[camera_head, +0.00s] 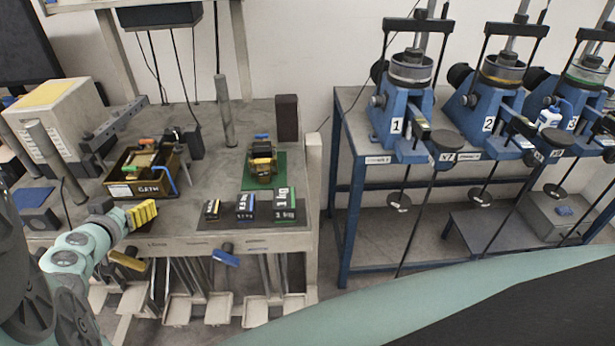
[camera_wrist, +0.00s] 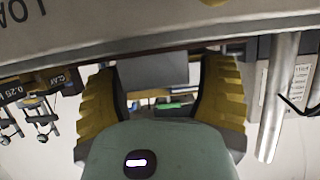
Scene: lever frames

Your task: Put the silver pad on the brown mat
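My gripper (camera_head: 142,213) is at the left front edge of the grey table, with ribbed yellow fingers. In the wrist view my gripper (camera_wrist: 160,95) has its two fingers wide apart. A plain grey rectangle (camera_wrist: 158,68) shows between the fingers. I cannot tell whether it is the silver pad or part of the place behind, and I see no clear grip on it. I cannot pick out a brown mat for sure. A dark mat (camera_head: 205,224) lies under several labelled weights, and a green mat (camera_head: 278,182) lies behind it.
The grey table (camera_head: 200,120) has a tray (camera_head: 118,188) of small items, a yellow-and-black device (camera_head: 262,160) on the green mat, and an upright brown block (camera_head: 287,118). A yellow bar (camera_head: 127,260) and a blue bar (camera_head: 225,258) hang below the front edge. Blue presses (camera_head: 400,110) stand right.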

